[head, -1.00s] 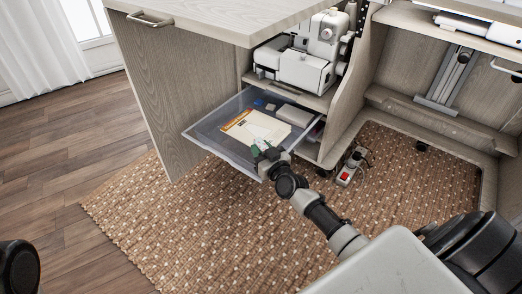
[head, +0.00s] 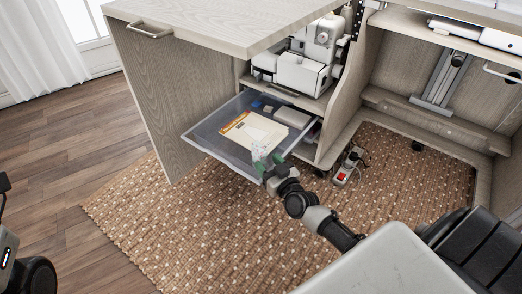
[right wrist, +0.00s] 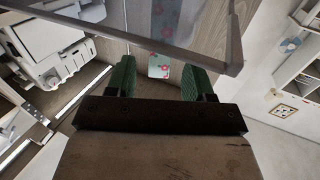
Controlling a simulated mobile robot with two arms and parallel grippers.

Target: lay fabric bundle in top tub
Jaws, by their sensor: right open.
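The top tub (head: 215,152) is a clear drawer pulled out from the cabinet on the left. My right gripper (head: 268,161) is at its front right corner, with its two green fingers apart. In the right wrist view, a pale blue floral fabric bundle (right wrist: 159,66) shows between the open fingers (right wrist: 158,78), and similar floral print shows through the clear tub wall above. In the head view, a small pale patch of the bundle (head: 261,151) shows just beyond the fingertips at the tub's edge. Whether it touches the fingers is unclear. My left gripper is out of view.
The tub holds a cream and orange paper packet (head: 253,131), a pale box (head: 292,116) and small blue items. A white sewing machine (head: 305,65) stands on the shelf above. A power strip (head: 347,168) lies on the woven rug (head: 180,215). The cabinet top overhangs the left side.

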